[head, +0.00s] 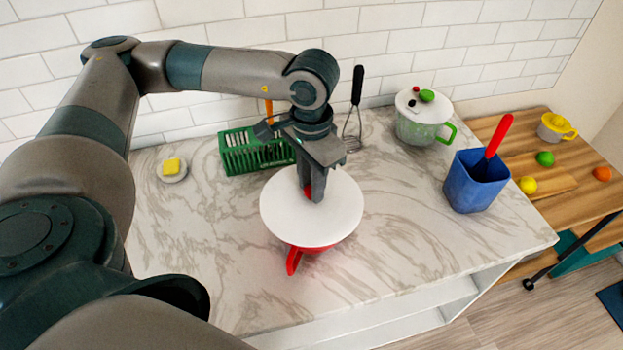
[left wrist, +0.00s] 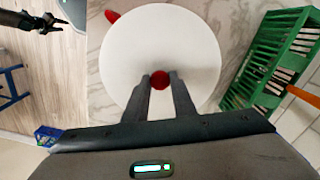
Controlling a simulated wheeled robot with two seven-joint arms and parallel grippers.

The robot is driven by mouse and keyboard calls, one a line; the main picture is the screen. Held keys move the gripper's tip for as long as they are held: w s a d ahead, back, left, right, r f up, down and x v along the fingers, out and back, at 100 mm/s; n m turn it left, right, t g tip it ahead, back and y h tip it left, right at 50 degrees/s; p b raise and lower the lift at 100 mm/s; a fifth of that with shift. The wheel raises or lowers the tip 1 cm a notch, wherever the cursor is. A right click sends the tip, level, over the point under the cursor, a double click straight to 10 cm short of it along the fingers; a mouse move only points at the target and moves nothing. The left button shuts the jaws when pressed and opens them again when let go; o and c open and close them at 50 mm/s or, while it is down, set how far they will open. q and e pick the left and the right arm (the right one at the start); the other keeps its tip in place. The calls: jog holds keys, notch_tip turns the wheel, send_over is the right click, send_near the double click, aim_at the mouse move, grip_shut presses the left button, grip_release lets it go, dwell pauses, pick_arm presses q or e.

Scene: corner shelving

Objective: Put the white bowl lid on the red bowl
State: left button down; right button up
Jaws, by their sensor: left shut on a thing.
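The white bowl lid (head: 335,215) is a round disc with a red knob (left wrist: 160,79) at its middle. My left gripper (head: 316,192) points down from above and is shut on the knob. The red bowl (head: 318,249) is under the lid and mostly hidden by it; its red handle (head: 293,262) sticks out at the front. A red part also shows past the lid's edge in the left wrist view (left wrist: 112,16). I cannot tell whether the lid touches the bowl's rim. My right gripper (left wrist: 42,22) shows small at the upper left of the left wrist view.
A green basket (head: 256,152) and a whisk (head: 355,105) are behind the lid. A yellow block (head: 171,166) on a small dish lies left. A lidded green-handled pot (head: 418,128) and a blue container (head: 474,182) stand right. The marble counter (head: 400,230) is clear between bowl and container.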

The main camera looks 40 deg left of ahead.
pick_arm(q)
jog(key=shift+f+b, duration=0.6)
jog(key=shift+b, duration=0.2)
dwell(0.5)
jog(key=c, duration=1.4)
grip_release()
jog(key=shift+r, duration=0.15)
jog(key=shift+r+b, duration=0.35)
jog(key=shift+r, duration=0.25)
notch_tip(320, 180, up, 16)
jog(key=b, duration=0.4)
jog(key=shift+f, duration=0.1)
